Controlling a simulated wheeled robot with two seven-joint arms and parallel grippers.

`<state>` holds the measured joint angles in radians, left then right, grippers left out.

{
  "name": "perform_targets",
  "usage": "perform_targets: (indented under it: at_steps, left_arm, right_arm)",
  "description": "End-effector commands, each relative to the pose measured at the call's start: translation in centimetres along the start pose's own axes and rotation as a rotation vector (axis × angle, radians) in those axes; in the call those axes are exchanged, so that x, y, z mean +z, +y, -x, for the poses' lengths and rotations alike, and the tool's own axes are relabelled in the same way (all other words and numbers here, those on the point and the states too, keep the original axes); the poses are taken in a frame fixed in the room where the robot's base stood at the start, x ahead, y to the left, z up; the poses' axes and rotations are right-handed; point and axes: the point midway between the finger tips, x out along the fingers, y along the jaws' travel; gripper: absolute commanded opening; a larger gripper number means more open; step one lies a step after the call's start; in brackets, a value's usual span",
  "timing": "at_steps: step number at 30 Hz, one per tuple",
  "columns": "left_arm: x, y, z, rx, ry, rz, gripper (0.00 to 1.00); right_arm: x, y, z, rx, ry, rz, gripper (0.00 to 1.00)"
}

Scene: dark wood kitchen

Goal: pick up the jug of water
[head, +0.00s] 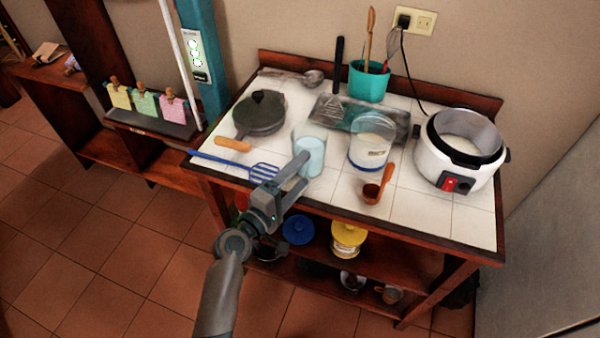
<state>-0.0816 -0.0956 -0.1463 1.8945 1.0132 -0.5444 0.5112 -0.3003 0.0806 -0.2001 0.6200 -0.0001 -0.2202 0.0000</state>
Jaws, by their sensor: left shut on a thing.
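The jug of water (312,150), a clear vessel with pale blue water, stands upright at the front of the white tiled table top. My left gripper (292,178) reaches in from below and is shut on the jug at its lower left side. The gripper's fingers hide part of the jug's lower left. I cannot tell whether the jug's base is touching the tiles. My right gripper is not in view.
A blue slotted spatula (232,163) lies left of the gripper, with a lidded pan (259,115) behind. A rice cooker (460,155) is further right. The tiles at front right are clear.

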Motion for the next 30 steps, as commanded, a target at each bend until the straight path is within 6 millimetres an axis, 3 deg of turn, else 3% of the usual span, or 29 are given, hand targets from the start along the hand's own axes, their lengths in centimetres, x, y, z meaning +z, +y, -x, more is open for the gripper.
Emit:
perform_targets:
  at_steps: [30]
  left_arm:
    - [0.0, 6.4, -0.1, 0.005, 0.001, -0.001, 0.25]
  right_arm:
    - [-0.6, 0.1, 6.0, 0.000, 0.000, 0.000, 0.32]
